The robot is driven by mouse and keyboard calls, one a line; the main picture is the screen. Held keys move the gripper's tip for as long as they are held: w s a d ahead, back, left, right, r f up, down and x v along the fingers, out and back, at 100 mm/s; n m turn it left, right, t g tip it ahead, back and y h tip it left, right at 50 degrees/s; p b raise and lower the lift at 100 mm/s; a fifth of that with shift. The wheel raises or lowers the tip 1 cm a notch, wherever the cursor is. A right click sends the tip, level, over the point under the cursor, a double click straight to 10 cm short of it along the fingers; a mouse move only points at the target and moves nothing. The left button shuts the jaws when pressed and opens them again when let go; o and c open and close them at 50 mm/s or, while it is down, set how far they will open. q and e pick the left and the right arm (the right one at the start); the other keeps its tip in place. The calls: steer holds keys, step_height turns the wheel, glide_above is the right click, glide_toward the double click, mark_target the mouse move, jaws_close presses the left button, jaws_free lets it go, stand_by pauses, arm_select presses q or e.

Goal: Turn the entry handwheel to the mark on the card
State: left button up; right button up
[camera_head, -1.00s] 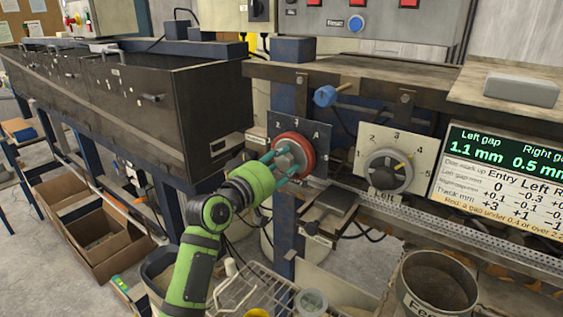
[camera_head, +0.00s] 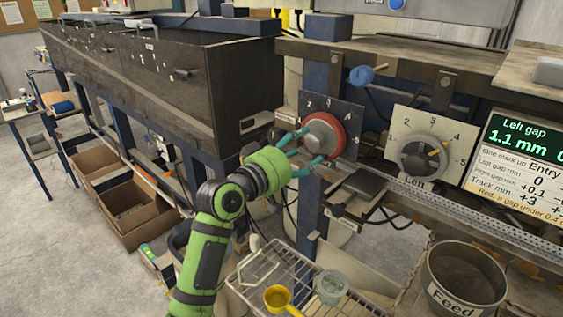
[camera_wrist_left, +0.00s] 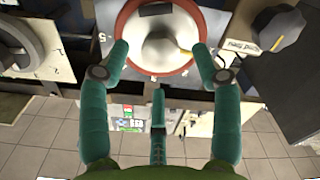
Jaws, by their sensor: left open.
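The entry handwheel with a red rim (camera_head: 338,146) sits on a dark numbered plate (camera_head: 352,112) on the post. Its grey hub also shows in the left wrist view (camera_wrist_left: 158,38), with a small yellow mark at the hub's right side. My left gripper (camera_head: 303,155) is at the wheel's left face. In the left wrist view its teal fingers (camera_wrist_left: 160,62) are spread to both sides of the wheel, with a third finger below; I cannot tell whether they touch the rim. The card (camera_head: 520,165) under the green gap display is cut off at the right edge. My right gripper is not in view.
The grey Left handwheel (camera_head: 420,158) on its pale numbered plate is right of the entry wheel. A blue knob (camera_head: 361,75) juts out above. Below are a wire rack (camera_head: 300,285) with a yellow cup (camera_head: 278,297) and a Feed bucket (camera_head: 466,278).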

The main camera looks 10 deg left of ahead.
arm_select(q)
steer(key=v, duration=0.8)
